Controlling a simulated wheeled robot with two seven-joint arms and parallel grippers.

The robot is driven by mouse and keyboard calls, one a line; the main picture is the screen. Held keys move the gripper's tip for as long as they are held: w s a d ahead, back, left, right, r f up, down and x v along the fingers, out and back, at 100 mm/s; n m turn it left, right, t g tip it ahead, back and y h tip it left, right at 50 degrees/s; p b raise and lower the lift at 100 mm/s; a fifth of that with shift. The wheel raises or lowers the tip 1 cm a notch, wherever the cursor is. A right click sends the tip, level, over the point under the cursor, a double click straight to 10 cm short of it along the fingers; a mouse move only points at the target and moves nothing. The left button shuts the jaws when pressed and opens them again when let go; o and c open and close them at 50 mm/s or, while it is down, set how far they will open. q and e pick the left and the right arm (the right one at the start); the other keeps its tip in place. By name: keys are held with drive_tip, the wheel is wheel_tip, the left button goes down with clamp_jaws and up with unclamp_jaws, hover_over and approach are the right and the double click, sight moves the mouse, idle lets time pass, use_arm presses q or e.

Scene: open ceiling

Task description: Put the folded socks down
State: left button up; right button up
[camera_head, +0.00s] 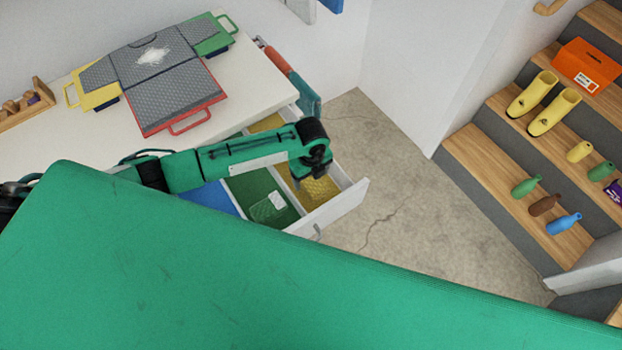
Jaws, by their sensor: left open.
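An open white drawer (347,204) under the white table has blue, green and yellow compartments. A yellow patterned item (322,190), perhaps the folded socks, lies in the yellow compartment at the right. A green item with a pale label (268,208) lies in the green compartment. My left gripper (319,173) is open and points down over the yellow compartment, just above the yellow item. Whether it touches the item cannot be told. My left arm hides part of the drawer. My right gripper is not in view.
A grey folding board (160,75) with coloured handles and a wooden holder (28,105) sit on the white table (60,145). Wooden steps (470,160) at the right hold yellow boots (553,112), an orange box (588,65) and several bottles. The floor (390,190) between is clear.

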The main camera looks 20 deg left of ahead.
sight(311, 180)
use_arm(q)
wheel_tip(311, 180, up, 9)
drive_tip(key=b, duration=0.1)
drive_tip(key=shift+r, duration=0.2)
idle(0.5)
